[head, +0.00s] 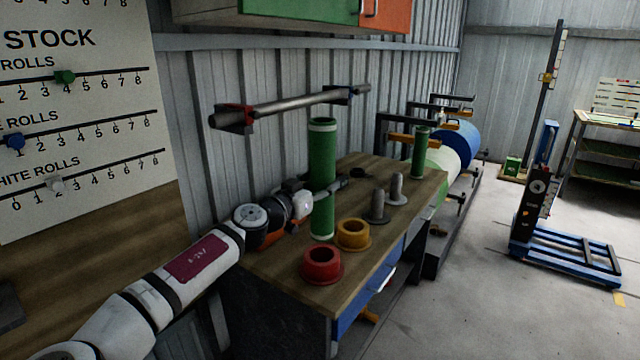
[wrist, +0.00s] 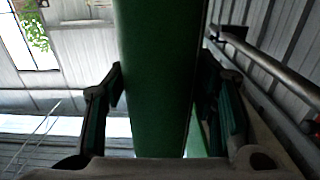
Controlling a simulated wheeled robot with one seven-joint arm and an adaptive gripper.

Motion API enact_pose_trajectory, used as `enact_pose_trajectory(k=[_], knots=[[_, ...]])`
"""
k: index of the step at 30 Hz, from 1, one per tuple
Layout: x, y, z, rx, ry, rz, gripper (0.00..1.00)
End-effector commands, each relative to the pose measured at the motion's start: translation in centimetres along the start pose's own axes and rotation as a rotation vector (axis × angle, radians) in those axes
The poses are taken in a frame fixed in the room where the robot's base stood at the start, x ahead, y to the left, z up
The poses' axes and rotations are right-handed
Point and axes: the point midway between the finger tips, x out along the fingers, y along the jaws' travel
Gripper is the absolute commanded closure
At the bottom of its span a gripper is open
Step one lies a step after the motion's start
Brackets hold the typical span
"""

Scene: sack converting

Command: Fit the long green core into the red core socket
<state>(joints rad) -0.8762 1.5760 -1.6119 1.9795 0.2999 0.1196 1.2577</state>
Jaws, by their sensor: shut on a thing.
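The long green core (head: 322,170) is upright in the head view, with pale bands near its top and bottom. My gripper (head: 318,190) is shut on it around mid-height, coming from the left. In the wrist view the core (wrist: 158,80) runs between the two fingers (wrist: 160,100). The core's lower end shows behind and left of the yellow socket; I cannot tell whether it touches the bench. The red core socket (head: 321,264) sits on the bench's near end, an open ring on a flange, with nothing in it.
A yellow socket (head: 352,235) stands just behind the red one. Two grey pegs (head: 378,206) and a shorter green core (head: 419,152) stand farther back on the wooden bench (head: 290,284). A metal bar (head: 290,106) is mounted on the wall behind the core.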

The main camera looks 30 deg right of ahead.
Motion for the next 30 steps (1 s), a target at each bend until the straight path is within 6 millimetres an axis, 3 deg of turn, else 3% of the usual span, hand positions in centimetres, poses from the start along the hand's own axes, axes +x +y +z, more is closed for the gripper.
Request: enact_pose_trajectory(k=[16,30], knots=[[0.0,-0.1,4.5,-0.001,0.002,-0.001,1.00],[0.0,0.0,5.0,0.000,0.001,0.000,1.00]])
